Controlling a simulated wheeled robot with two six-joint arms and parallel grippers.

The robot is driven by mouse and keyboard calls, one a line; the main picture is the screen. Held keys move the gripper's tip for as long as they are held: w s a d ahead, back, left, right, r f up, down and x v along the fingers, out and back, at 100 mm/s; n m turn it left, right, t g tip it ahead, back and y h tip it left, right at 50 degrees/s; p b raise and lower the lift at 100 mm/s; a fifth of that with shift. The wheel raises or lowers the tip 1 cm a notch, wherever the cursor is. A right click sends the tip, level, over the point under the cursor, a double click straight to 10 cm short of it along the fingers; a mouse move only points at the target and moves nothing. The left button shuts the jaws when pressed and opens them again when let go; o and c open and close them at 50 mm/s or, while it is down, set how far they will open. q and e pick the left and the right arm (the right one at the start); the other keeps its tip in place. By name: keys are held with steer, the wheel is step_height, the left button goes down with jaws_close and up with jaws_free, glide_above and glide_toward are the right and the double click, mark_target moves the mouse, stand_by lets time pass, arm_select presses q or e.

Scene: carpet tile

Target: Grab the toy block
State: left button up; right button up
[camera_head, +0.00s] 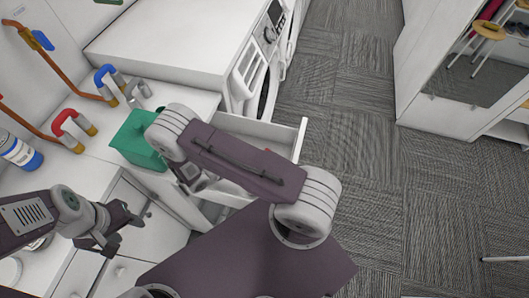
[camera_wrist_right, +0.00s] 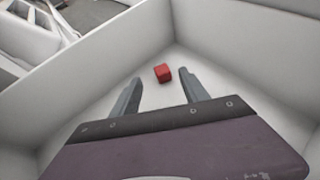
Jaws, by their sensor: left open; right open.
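The toy block (camera_wrist_right: 162,73) is a small red cube on the white floor of an open drawer (camera_head: 300,138), near an inner corner in the right wrist view. My right gripper (camera_wrist_right: 160,76) is open, with its fingers reaching into the drawer. The block shows between the two fingertips in that view, apart from both and seemingly beyond them. In the head view my right arm covers most of the drawer and the block there. My left gripper (camera_head: 124,231) is open and empty, in front of the white cabinet at lower left.
A green box (camera_head: 136,142) stands on the white counter beside the right arm. Red and blue-handled items (camera_head: 75,127) and a blue-white can (camera_head: 18,152) are farther left. A washing machine (camera_head: 255,65) stands behind the drawer.

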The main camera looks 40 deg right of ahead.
mark_target(267, 151)
steer(key=p+x, duration=0.1)
steer(key=x, duration=0.6)
steer(key=shift+s+f, duration=0.1)
jaws_close()
